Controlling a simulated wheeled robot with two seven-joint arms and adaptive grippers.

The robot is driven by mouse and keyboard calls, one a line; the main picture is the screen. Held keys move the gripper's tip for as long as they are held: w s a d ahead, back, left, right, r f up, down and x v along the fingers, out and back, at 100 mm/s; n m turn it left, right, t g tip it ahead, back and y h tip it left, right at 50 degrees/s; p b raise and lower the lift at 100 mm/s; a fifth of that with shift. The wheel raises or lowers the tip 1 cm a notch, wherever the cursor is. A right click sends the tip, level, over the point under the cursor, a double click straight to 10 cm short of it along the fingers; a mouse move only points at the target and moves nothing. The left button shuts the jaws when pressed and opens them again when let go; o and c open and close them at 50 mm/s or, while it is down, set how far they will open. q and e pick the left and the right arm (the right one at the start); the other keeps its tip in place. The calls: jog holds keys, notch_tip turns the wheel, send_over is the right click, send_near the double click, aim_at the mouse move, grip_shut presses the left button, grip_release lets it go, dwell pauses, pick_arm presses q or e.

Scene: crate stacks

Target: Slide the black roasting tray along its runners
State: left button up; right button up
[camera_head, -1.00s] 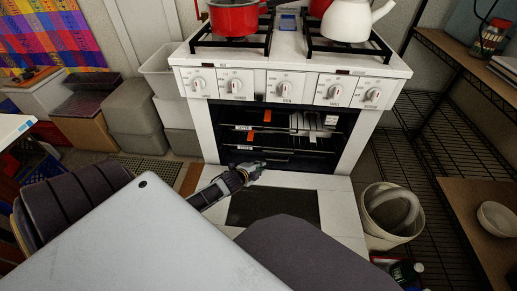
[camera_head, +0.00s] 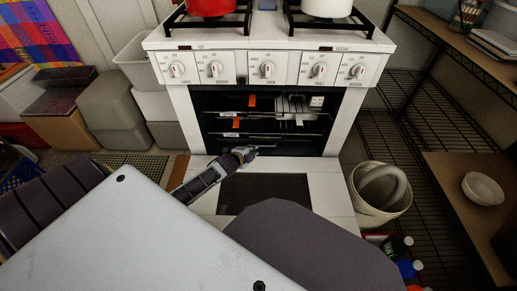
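The oven of a white stove (camera_head: 268,70) stands open ahead, its door (camera_head: 330,200) folded down flat. Inside, a dark tray or rack on runners (camera_head: 265,135) shows in the shadow; I cannot tell clearly which part is the black roasting tray. Orange tags hang inside the oven. My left gripper (camera_head: 247,153) is at the oven mouth, above the inner edge of the open door, at the front of the lower level. Its fingers are too small and dark to tell whether they are open or touch the tray. My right gripper is not in view.
A red pot (camera_head: 210,8) and a white pot (camera_head: 328,8) stand on the burners. A cream bin (camera_head: 381,192) and bottles (camera_head: 397,246) stand right of the door. A shelf rack (camera_head: 440,110) fills the right side. Grey boxes (camera_head: 113,103) stand at the left.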

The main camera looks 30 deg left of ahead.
aim_at(259, 151)
pick_arm(q)
jog(key=shift+b+x, duration=0.7)
jog(key=shift+x, duration=0.85)
jog(key=shift+b+x, duration=1.3)
jog(key=shift+x, duration=1.3)
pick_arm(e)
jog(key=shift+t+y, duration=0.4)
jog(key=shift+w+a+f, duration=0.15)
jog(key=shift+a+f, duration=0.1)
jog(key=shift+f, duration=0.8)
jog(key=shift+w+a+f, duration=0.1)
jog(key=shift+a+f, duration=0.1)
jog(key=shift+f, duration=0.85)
pick_arm(q)
grip_shut()
